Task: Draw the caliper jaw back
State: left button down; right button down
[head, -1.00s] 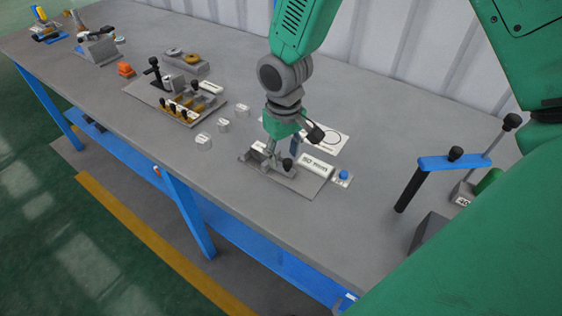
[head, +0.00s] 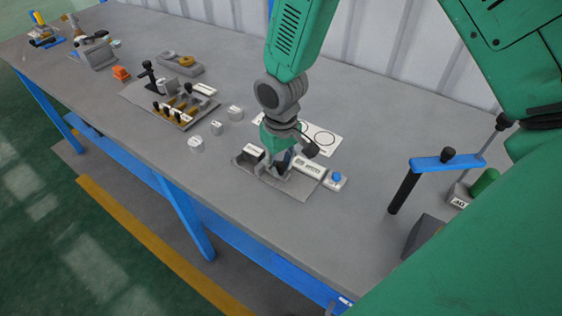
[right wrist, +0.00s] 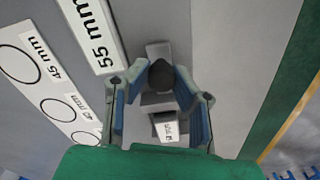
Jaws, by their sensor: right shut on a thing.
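The caliper (head: 292,190) is a grey plate with jaw blocks near the bench's front edge. A small dark block with a white label (head: 252,151) stands at its left end. My right gripper (head: 280,168) points down over the plate. In the right wrist view its blue-lined fingers (right wrist: 160,85) are on either side of the grey jaw block with a black knob (right wrist: 161,73), and it is shut on the jaw. The contact itself is partly hidden. A white readout (right wrist: 92,32) beside it reads 55 mm. My left gripper is not in view.
A blue button (head: 337,177) is right of the readout. A white card with circles (head: 322,138) lies behind. Several small white cylinders (head: 216,128) and a rack (head: 180,112) are left. A blue bar with black handles (head: 430,163) stands right. Bare bench lies between.

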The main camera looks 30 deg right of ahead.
aim_at(285, 164)
jog(key=shift+s+d+p, duration=0.3)
jog(key=shift+s+p, duration=0.05)
jog(key=shift+s, duration=0.1)
jog(key=shift+a+f, duration=0.15)
jog(key=shift+a, duration=0.25)
jog(key=c, duration=1.4)
grip_release()
jog(key=shift+s+d, duration=0.15)
jog(key=shift+d, duration=0.3)
notch_tip(285, 164, up, 12)
jog(key=shift+f, duration=0.1)
